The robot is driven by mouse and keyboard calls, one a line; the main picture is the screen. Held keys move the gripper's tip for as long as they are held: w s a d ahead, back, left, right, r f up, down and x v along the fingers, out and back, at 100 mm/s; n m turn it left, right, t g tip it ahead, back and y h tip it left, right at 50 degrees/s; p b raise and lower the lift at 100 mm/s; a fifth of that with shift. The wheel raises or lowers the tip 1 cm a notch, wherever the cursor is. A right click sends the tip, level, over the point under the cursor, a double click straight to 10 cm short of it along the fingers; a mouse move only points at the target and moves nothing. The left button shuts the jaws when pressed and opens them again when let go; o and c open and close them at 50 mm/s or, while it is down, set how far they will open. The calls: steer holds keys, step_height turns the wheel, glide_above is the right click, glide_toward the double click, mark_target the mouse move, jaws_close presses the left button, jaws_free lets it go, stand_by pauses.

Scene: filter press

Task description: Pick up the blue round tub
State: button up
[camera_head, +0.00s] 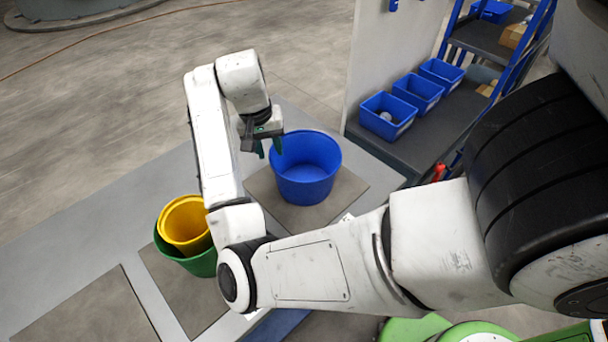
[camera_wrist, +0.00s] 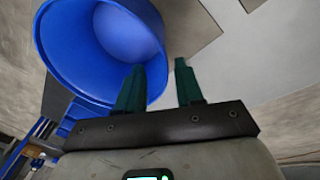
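The blue round tub (camera_head: 305,188) stands upright and open-topped on a grey-brown square panel in the head view. It also fills the upper left of the wrist view (camera_wrist: 75,55) and looks empty inside. My gripper (camera_head: 269,152) is at the tub's left rim, with its dark green fingers pointing down. In the wrist view my gripper (camera_wrist: 158,66) is open with a clear gap between the fingers. The left finger overlaps the tub's rim and the right finger is outside it. I cannot tell whether either finger touches the wall.
A yellow tub (camera_head: 183,226) sits inside a green tub (camera_head: 203,264) on the left, partly behind my arm. Blue bins (camera_head: 387,116) stand on a dark cart shelf (camera_head: 428,140) at the right, beside a pale upright panel (camera_head: 385,50). The floor at upper left is open.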

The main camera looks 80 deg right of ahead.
mark_target(271, 159)
steer(key=shift+d+f, duration=0.2)
steer(key=shift+f, duration=2.45)
jaws_close()
